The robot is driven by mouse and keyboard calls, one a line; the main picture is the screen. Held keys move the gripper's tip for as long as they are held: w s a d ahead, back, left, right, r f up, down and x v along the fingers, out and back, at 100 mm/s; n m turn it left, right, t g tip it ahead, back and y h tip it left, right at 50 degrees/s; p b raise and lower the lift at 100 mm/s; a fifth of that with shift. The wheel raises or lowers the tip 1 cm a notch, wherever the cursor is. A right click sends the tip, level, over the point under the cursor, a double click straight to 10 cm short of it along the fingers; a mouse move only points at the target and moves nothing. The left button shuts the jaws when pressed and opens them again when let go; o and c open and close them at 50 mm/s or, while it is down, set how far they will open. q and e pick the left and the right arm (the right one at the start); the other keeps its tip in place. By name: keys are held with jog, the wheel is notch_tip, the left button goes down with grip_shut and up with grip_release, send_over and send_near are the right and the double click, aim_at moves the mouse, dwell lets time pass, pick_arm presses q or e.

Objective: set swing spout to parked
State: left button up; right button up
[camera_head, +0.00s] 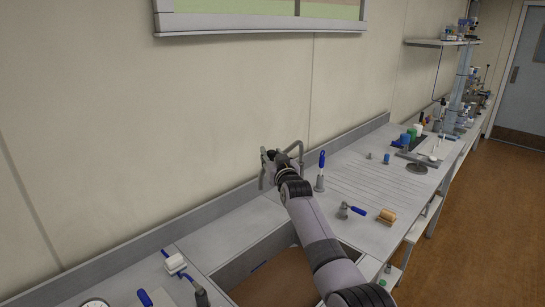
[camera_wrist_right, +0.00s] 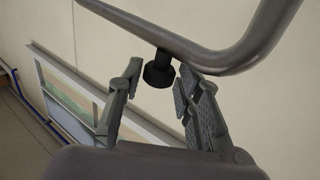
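The swing spout (camera_head: 298,147) is a grey bent pipe at the back edge of the sink, close to the wall. In the right wrist view its thick pipe (camera_wrist_right: 215,58) crosses the top, and a black nozzle (camera_wrist_right: 158,70) hangs from it. My right gripper (camera_head: 268,168) is at the spout and hides part of it in the head view. In the right wrist view my right gripper (camera_wrist_right: 157,84) is open, with one finger on each side of the nozzle. A gap shows at the left finger; contact at the right finger cannot be told. My left gripper is not in view.
My right arm crosses over the sink basin (camera_head: 232,275). A blue-handled tap (camera_head: 320,172) stands right of the spout. A wooden-backed brush (camera_head: 387,216) and another blue-handled fitting (camera_head: 345,210) lie on the drainboard (camera_head: 365,187). A white block (camera_head: 174,262) is at left.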

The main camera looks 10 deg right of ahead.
jog(key=shift+o, duration=1.2)
jog(key=shift+d, duration=0.1)
jog(key=shift+s+f, duration=0.1)
jog(key=shift+s, duration=0.6)
jog(key=s+d, duration=0.1)
jog(key=s, duration=0.9)
jog(key=shift+s+d, duration=0.25)
jog(key=shift+d, duration=0.1)
jog(key=shift+c, duration=0.2)
